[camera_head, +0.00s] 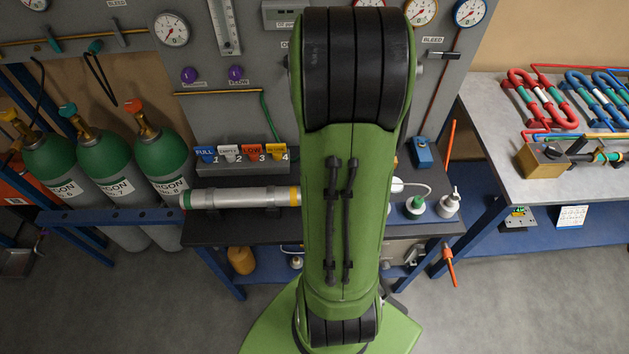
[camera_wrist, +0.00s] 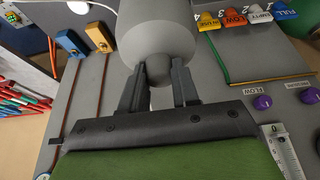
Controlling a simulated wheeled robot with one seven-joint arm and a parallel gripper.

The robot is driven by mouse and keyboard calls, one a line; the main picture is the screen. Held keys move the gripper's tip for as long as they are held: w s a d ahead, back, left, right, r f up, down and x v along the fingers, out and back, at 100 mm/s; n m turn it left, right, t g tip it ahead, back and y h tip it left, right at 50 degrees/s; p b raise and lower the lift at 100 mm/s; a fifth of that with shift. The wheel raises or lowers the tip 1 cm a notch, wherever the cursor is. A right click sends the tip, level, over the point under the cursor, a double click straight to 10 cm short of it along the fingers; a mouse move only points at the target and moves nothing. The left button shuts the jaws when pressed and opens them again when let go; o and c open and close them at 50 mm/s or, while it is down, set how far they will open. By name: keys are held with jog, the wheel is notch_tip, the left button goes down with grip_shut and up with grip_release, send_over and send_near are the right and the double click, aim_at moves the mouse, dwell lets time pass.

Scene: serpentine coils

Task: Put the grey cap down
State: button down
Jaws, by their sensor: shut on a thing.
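The grey cap (camera_wrist: 155,38) is a wide, smooth grey cylinder with a small dark grey knob (camera_wrist: 155,68) on its near end. It is at the top middle of the wrist view. My gripper (camera_wrist: 158,76) is shut on this knob, one dark finger on each side. Whether the far side of the cap touches anything cannot be seen. In the head view my green arm hides both the cap and my gripper.
A silver tube (camera_head: 250,198) with a green left end lies on the dark bench (camera_head: 215,233). Numbered tags (camera_head: 243,153) stand behind it. Green-topped gas cylinders (camera_head: 105,165) are at left. A white bottle (camera_head: 448,204) stands right of my arm, and a blue block (camera_head: 422,153) behind.

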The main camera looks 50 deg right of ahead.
notch_tip(320, 180, down, 18)
jog(key=shift+s+r+b, duration=0.2)
jog(key=shift+s+b, duration=0.1)
jog(key=shift+s, duration=0.05)
jog(key=shift+f, duration=0.15)
jog(key=c, duration=0.8)
grip_release()
jog(key=shift+c, duration=0.2)
jog(key=v, duration=1.2)
jog(key=shift+r+p, duration=0.25)
jog(key=shift+p, duration=0.05)
